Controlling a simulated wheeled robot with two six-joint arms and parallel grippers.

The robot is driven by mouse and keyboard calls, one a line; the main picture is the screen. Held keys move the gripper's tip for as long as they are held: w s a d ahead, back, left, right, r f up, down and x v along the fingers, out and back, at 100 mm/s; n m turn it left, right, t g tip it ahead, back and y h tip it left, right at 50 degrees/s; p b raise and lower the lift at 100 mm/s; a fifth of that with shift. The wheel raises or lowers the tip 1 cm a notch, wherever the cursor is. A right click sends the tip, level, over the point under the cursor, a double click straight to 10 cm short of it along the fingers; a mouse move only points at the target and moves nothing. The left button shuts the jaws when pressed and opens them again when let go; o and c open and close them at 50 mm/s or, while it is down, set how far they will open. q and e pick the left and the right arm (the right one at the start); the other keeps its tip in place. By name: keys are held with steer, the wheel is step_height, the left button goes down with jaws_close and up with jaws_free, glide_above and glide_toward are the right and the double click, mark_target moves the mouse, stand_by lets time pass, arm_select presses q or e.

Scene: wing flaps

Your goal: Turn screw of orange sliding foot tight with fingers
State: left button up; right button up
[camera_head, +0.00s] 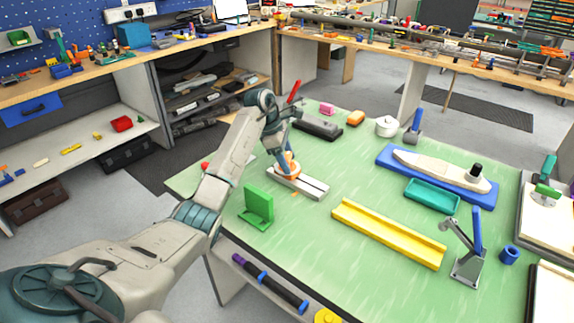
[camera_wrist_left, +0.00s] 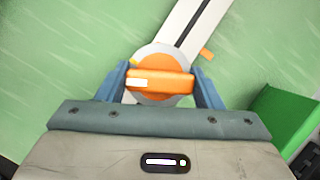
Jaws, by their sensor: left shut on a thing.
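The orange sliding foot (camera_head: 290,173) sits on a pale slotted rail (camera_head: 312,186) lying on the green table. Its screw has an orange bar-shaped head (camera_wrist_left: 160,82) over a round grey disc (camera_wrist_left: 150,55) with an orange middle. My left gripper (camera_head: 287,163) points down at the foot. In the left wrist view its two blue fingers (camera_wrist_left: 160,80) are shut on the ends of the orange screw head, one on each side. The screw's shaft is hidden. My right gripper is in neither view.
A green bracket (camera_head: 258,206) stands close, in front of the rail. A yellow channel (camera_head: 388,232) lies to the right, with a teal tray (camera_head: 432,195) beyond it. A dark block (camera_head: 318,127) lies behind the gripper. Bare table lies between rail and channel.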

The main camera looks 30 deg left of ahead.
arm_select(q)
steer(key=shift+f+m+g+b, duration=0.2)
steer(key=shift+m+g+b, duration=0.15)
steer(key=shift+m, duration=0.35)
steer(key=shift+r+m, duration=0.3)
steer(key=shift+m, duration=0.3)
steer(key=m+p, duration=0.1)
steer(key=p, duration=0.1)
steer(key=m+g+p, duration=0.1)
steer(key=shift+r+m+p, duration=0.2)
steer(key=shift+m+p, duration=0.1)
steer(key=shift+p, duration=0.1)
steer(key=o, duration=0.8)
steer(key=shift+f+b, duration=0.35)
steer(key=shift+b, duration=0.05)
steer(key=shift+o, duration=1.2)
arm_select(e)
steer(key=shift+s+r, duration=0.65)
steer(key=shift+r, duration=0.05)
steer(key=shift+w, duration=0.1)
